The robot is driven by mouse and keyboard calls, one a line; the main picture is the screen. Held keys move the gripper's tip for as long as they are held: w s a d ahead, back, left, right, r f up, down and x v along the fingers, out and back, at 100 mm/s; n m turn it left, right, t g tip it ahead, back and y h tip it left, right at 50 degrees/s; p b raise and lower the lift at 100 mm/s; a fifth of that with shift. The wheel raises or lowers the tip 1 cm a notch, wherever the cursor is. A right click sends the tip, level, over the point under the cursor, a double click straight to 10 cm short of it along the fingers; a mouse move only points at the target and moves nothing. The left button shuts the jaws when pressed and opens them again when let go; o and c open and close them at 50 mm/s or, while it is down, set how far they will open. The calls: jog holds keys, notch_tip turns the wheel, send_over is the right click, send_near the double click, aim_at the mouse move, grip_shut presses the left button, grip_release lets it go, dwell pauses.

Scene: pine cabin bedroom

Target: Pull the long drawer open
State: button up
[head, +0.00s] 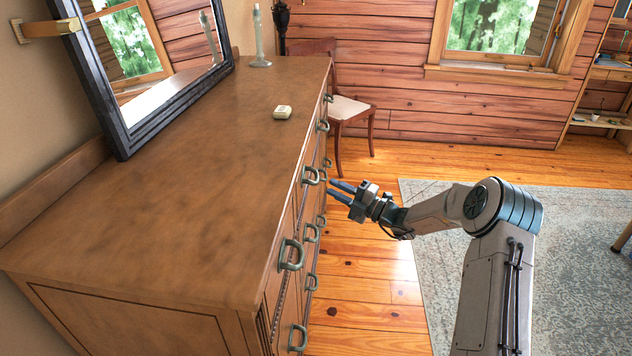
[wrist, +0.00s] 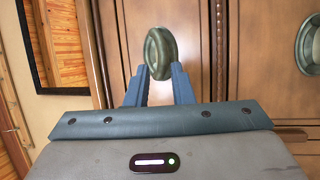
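A brown wooden dresser (head: 190,180) fills the left of the head view, its front seen steeply from above. Several dull green metal handles, one of them a near handle (head: 291,255), stick out from its drawer fronts. The drawers look shut; which is the long drawer I cannot tell. My gripper (head: 331,190) is in front of the dresser, fingers towards it. In the wrist view my gripper (wrist: 155,80) is open, fingers apart, with a green handle (wrist: 160,53) just beyond the tips. I see no contact.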

aim_at(316, 177)
jog(key=x, duration=0.7)
jog(key=shift+b, duration=0.35)
grip_shut()
